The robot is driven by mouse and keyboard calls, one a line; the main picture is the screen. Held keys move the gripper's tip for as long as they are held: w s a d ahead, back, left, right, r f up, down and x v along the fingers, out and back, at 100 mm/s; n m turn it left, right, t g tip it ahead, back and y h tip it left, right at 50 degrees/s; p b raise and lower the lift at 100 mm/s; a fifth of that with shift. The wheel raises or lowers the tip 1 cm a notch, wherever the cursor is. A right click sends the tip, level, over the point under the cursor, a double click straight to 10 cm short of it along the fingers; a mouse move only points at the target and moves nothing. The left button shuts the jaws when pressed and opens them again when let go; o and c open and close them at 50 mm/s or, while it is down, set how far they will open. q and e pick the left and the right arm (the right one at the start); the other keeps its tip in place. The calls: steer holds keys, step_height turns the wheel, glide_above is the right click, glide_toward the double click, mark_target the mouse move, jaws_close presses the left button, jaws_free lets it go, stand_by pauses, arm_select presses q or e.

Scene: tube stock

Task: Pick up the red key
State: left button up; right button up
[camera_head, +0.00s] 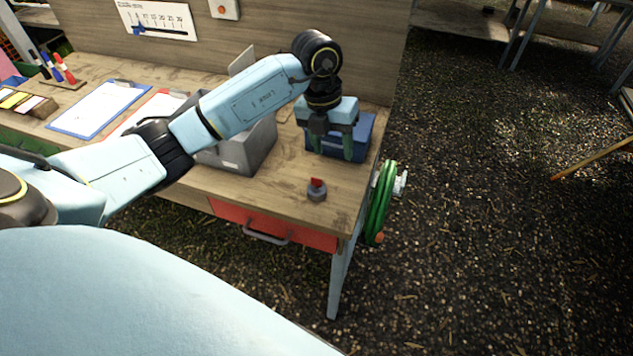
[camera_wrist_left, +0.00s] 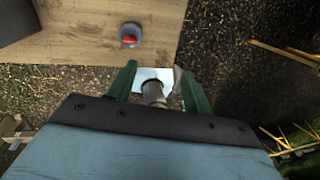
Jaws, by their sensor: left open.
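The red key (camera_head: 317,182) is a small red piece standing in a round grey base (camera_head: 317,194) on the wooden table near its front right corner. It also shows from above in the left wrist view (camera_wrist_left: 129,40), beyond my fingertips. My left gripper (camera_head: 333,146) is open and empty, with green fingers pointing down in front of the blue box. In the left wrist view its two fingers (camera_wrist_left: 157,82) are apart, with a white and grey fitting seen between them. The key is clear of the fingers. My right gripper is not in view.
A blue box (camera_head: 366,130) stands right behind my left gripper. A grey bin (camera_head: 240,150) stands to the left under my arm. A red drawer (camera_head: 270,226) is below the table front. A green hose wheel (camera_head: 381,203) hangs at the right edge.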

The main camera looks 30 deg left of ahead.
arm_select(q)
steer(key=a+f, duration=0.1)
steer(key=f, duration=0.1)
steer(key=a+f+y, duration=0.1)
steer(key=f, duration=0.1)
steer(key=a+f+n+y, duration=0.1)
steer(key=a+f, duration=0.1)
steer(key=shift+s+g, duration=0.1)
steer(key=shift+g, duration=0.2)
steer(key=shift+s+d+f+p, duration=0.1)
steer(key=shift+d+f+p, duration=0.05)
steer(key=shift+f, duration=1.4)
steer(key=shift+d+f+p, duration=0.1)
steer(key=shift+f+p, duration=0.05)
steer(key=shift+f, duration=1.4)
jaws_close()
step_height(320, 180, up, 10)
steer(key=shift+f, duration=0.2)
steer(key=shift+f+b, duration=0.25)
steer(key=shift+b, duration=0.2)
steer(key=b, duration=0.4)
glide_above(317, 186)
steer(key=shift+a+f, duration=0.15)
steer(key=shift+f, duration=2.8)
